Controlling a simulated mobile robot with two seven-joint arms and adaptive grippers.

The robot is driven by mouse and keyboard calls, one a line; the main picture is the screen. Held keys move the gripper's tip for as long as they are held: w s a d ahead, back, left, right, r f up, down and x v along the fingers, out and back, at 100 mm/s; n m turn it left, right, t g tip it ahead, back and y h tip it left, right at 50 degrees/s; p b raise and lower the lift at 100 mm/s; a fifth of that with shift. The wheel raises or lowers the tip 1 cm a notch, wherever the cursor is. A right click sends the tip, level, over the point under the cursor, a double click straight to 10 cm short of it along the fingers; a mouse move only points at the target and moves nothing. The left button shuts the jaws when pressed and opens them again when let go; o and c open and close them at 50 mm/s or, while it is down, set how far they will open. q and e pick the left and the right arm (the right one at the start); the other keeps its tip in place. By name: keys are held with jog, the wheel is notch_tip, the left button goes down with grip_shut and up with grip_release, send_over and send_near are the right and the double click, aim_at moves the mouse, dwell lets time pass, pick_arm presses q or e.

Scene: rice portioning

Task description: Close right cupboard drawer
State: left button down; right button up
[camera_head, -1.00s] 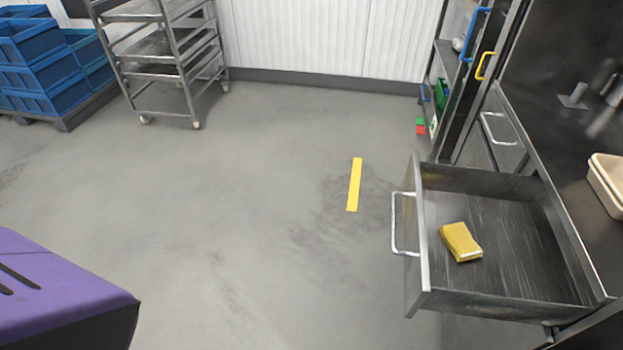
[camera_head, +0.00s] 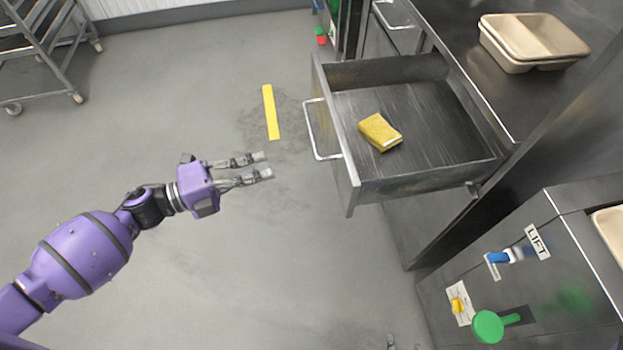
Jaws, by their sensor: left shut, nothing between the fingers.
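The right cupboard drawer (camera_head: 351,186) is a dark metal drawer, pulled open at the right of the view. Its silver bar handle (camera_head: 314,135) is on the front panel, facing left. A yellow packet (camera_head: 381,132) lies inside it. My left gripper (camera_head: 266,165) is shut and empty. In the picture it is to the left of the handle and a little below it, apart from it. Two small grey tips at the bottom edge look like my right gripper (camera_head: 404,343); the rest of it is out of frame.
A beige tray (camera_head: 535,38) stands on the dark counter (camera_head: 510,95). A machine with a LIFT label (camera_head: 537,241) and a green knob (camera_head: 487,327) is at lower right. A wheeled rack (camera_head: 62,62) stands at upper left. The floor left of the drawer is clear.

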pick_arm(q)
jog(key=s+d+m+g+h, duration=0.1)
jog(key=s+m+g+h, duration=0.1)
jog(key=s+m+g, duration=0.3)
jog(key=t+p, duration=0.1)
jog(key=p, duration=0.2)
send_near(342, 179)
jog(key=shift+n, duration=0.4)
jog(key=x, duration=0.6)
jog(key=shift+d+f, duration=0.1)
jog(key=shift+d, duration=0.35)
jog(key=shift+w+d, duration=0.1)
